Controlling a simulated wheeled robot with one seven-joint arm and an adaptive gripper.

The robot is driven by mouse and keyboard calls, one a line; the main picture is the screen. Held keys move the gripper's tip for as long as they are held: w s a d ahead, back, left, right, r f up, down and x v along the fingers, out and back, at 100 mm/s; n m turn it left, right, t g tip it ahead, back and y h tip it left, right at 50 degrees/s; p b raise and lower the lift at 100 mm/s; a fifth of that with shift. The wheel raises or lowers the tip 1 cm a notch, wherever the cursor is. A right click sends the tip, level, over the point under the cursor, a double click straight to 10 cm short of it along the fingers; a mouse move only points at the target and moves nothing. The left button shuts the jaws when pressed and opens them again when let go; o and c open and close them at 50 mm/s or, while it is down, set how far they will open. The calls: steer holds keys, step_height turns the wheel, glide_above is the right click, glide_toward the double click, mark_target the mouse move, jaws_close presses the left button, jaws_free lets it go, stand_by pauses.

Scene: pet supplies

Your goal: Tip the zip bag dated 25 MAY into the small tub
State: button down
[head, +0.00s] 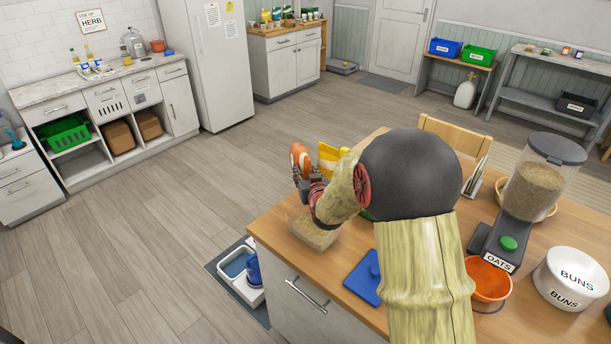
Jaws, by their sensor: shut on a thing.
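My gripper (304,182) is above the near left corner of the wooden table, partly hidden by my own arm. It is shut on an orange thing with a pale band (300,158), which stands up above the jaws. This may be the zip bag, but no date is readable. A small see-through tub (316,236) with pale beige showing in it stands on the table corner just below my gripper. My arm hides part of the table behind it.
A yellow item (330,158) stands behind my gripper. A blue lid-like piece (366,278) lies right of the tub. An orange bucket (488,282), an OATS dispenser (525,205) and a white BUNS bowl (572,280) are at the right. White-and-blue containers (240,270) stand on the floor left.

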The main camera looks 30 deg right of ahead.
mark_target(308, 165)
steer(key=shift+s+a+r+t+h+b, duration=0.2)
steer(key=shift+r+t+b, duration=0.35)
steer(key=shift+b, duration=1.95)
steer(key=shift+s+d+r+t+h+b, duration=0.15)
steer(key=shift+s+r+t+b, duration=0.45)
steer(key=shift+b, duration=1.85)
steer(key=shift+a+r+t+h+b, duration=0.2)
steer(key=shift+t+b, duration=0.65)
steer(key=shift+b, duration=1.65)
steer(key=shift+s+a+r+t+h, duration=0.1)
steer(key=shift+s+r+t+h, duration=0.1)
steer(key=shift+s+r+t, duration=0.35)
steer(key=shift+s+r+t+h, duration=0.15)
steer(key=shift+r+t, duration=0.2)
steer(key=shift+t, duration=0.5)
steer(key=shift+s+a+r+t, duration=0.15)
steer(key=shift+s+r+t, duration=0.15)
steer(key=shift+s+t, duration=0.35)
